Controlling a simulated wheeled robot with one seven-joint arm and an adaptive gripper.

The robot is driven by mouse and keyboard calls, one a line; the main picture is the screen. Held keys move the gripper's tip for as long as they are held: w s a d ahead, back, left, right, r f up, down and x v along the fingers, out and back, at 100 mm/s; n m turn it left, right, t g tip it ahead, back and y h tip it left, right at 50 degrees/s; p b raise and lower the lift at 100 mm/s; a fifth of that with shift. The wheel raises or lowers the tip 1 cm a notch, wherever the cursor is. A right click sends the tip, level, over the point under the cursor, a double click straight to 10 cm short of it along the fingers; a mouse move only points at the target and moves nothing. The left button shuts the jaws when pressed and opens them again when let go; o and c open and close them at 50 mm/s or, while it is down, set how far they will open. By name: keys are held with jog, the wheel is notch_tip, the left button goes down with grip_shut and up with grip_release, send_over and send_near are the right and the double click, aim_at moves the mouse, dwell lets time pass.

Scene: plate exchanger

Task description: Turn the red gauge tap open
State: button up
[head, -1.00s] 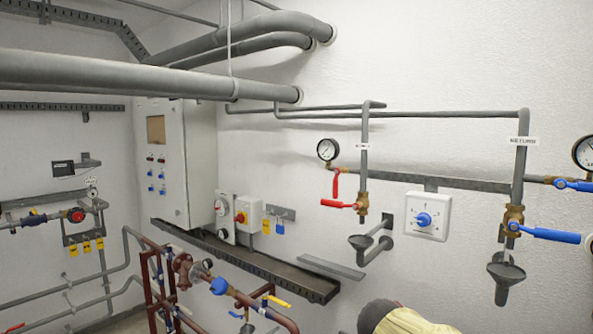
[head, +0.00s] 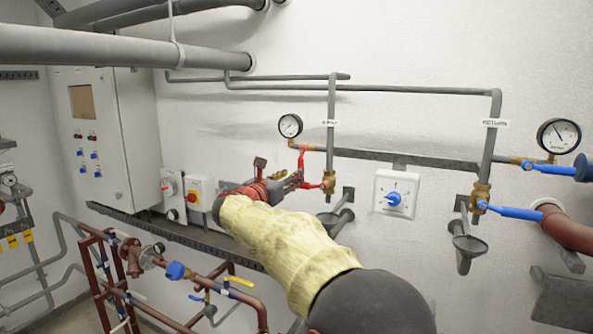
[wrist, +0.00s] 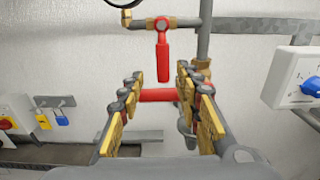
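The red gauge tap (head: 301,160) has a short red lever that hangs straight down below the small pressure gauge (head: 290,125). In the wrist view this red lever (wrist: 163,58) is upright, just above and beyond the gap between my fingertips. A second red lever (wrist: 158,95) lies horizontal below it, behind the fingers, and joins a brass valve on the vertical pipe. My gripper (wrist: 157,88) is open, with its fingers spread on both sides and nothing between them that I can see held. In the head view my gripper (head: 293,180) is close to both levers, and my forearm hides part of the wall.
A white box with a blue knob (head: 393,198) is on the wall to the right. A blue-handled valve (head: 482,205) and drain funnels stand further right. Padlocks (wrist: 62,118) hang at left. Pipes (head: 331,110) run above and behind the levers.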

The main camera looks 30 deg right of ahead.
aim_at(301, 163)
jog(key=p+x, duration=0.1)
jog(key=x, duration=0.4)
jog(key=shift+s+d+r, duration=0.1)
jog(key=shift+d+r, duration=0.05)
jog(key=shift+d, duration=0.1)
jog(key=shift+w+d, duration=0.35)
jog(key=shift+w, duration=0.1)
jog(key=shift+d, duration=0.15)
jog(key=shift+c, duration=0.9)
grip_shut()
